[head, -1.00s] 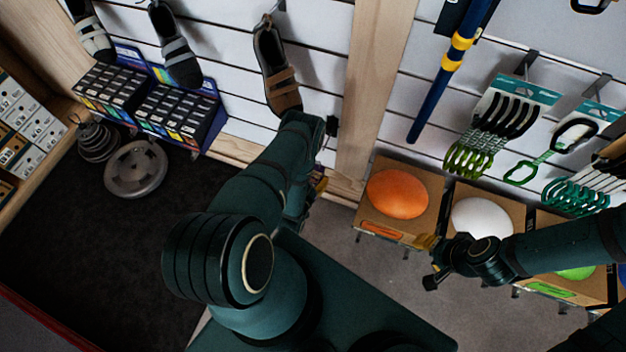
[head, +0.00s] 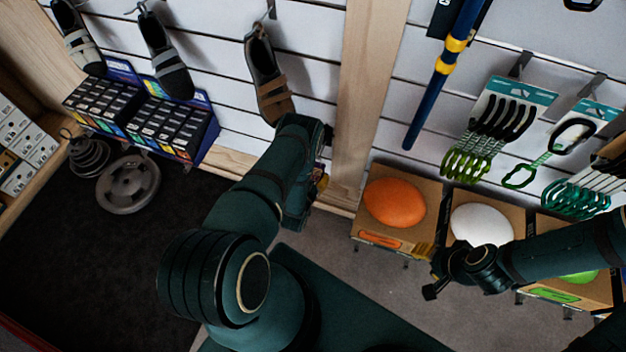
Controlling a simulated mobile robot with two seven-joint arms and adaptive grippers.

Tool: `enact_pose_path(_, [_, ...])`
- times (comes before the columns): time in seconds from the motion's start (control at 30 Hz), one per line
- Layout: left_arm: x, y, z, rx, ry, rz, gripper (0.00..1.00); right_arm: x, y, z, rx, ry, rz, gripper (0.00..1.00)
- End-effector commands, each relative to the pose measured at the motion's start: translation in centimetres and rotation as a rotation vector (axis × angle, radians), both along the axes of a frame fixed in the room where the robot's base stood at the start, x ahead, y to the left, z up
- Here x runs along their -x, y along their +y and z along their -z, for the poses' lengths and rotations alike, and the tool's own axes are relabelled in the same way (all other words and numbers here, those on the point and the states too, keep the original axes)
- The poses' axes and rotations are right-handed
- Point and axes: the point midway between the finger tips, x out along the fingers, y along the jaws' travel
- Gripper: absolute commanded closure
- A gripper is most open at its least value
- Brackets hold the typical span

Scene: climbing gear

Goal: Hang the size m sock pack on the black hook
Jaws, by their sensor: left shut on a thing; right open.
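My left gripper (head: 318,186) is mostly hidden behind its own dark green arm, beside the wooden post. It is shut on a small item with purple and yellow parts (head: 321,179), probably the sock pack; its size mark cannot be read. My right gripper (head: 436,277) is open and empty, in front of the boxes with the orange and white holds. I cannot pick out the black hook for certain; the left arm covers part of the slatted wall.
Shoes (head: 268,80) hang on the white slatted wall, left of the wooden post (head: 365,100). A display of small boxes (head: 150,115) and weight plates (head: 128,183) are at left. Carabiner packs (head: 490,130) and a blue pole (head: 440,75) hang at right.

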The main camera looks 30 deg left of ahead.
Motion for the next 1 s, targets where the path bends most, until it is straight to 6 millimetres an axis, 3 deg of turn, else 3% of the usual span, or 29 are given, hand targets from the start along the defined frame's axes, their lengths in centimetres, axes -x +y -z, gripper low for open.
enact_pose_path(0.53, [-2.8, 0.7, 0.5, -0.001, -0.003, 0.0, 0.78, -0.2, 0.0, 0.9, 0.001, -0.005, 0.001, 0.53])
enact_pose_path(1.0, [-3.4, 0.8, 1.1, 0.0, 0.0, 0.0, 0.78, -0.2, 0.0, 0.9, 0.001, -0.005, 0.001, 0.53])
